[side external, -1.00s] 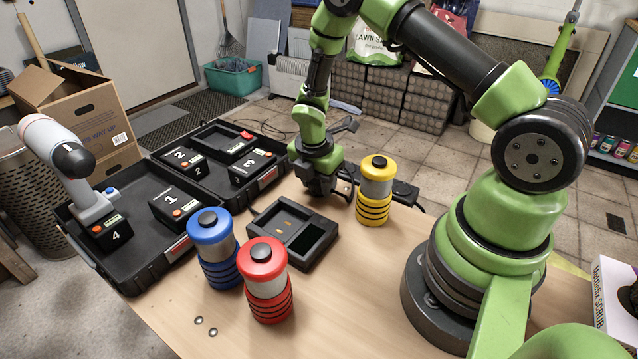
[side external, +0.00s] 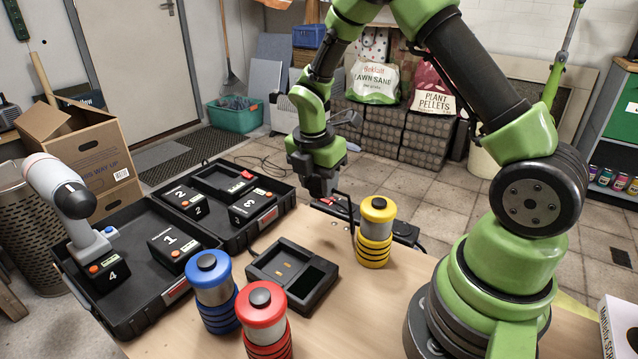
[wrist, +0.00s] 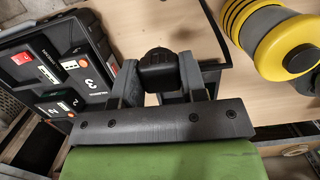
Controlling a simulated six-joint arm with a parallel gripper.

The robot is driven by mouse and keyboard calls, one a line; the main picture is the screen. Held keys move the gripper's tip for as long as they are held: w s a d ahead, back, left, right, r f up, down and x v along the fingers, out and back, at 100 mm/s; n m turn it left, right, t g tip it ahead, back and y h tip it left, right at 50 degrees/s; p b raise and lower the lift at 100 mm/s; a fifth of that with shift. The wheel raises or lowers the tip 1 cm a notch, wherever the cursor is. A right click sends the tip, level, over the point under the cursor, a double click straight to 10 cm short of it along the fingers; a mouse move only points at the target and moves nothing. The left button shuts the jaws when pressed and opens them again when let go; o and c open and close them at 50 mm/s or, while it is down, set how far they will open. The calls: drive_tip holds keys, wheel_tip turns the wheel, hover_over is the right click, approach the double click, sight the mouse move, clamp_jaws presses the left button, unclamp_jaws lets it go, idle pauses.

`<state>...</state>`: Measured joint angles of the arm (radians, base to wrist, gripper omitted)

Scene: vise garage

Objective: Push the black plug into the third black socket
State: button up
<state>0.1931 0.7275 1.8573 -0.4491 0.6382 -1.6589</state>
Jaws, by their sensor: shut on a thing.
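My gripper (side external: 321,192) is above the back edge of the table, left of the yellow canister. In the wrist view my gripper (wrist: 158,82) is shut on the black plug (wrist: 158,68), a dark ribbed body between the two fingers. A black cord (side external: 352,225) hangs below and right of the gripper in the side view. The black power strip (side external: 404,232) lies behind the yellow canister, partly hidden by it, with a red part near the gripper. Its separate sockets are too small to tell apart, and the plug's pins are hidden.
The yellow canister (side external: 377,230) stands close right of the gripper. A black charger tray (side external: 330,283), a blue canister (side external: 212,285) and a red canister (side external: 262,315) are nearer the camera. An open black case (side external: 140,310) with numbered batteries lies left.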

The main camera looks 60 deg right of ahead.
hover_over(347, 205)
drive_tip(key=shift+s+a+f, duration=0.1)
drive_tip(key=shift+a+f, duration=0.1)
drive_tip(key=shift+f, duration=0.7)
drive_tip(key=shift+f, duration=0.15)
drive_tip(key=shift+f, duration=2.75)
drive_tip(key=shift+f, duration=0.55)
drive_tip(key=o, duration=1)
drive_tip(key=shift+c, duration=0.2)
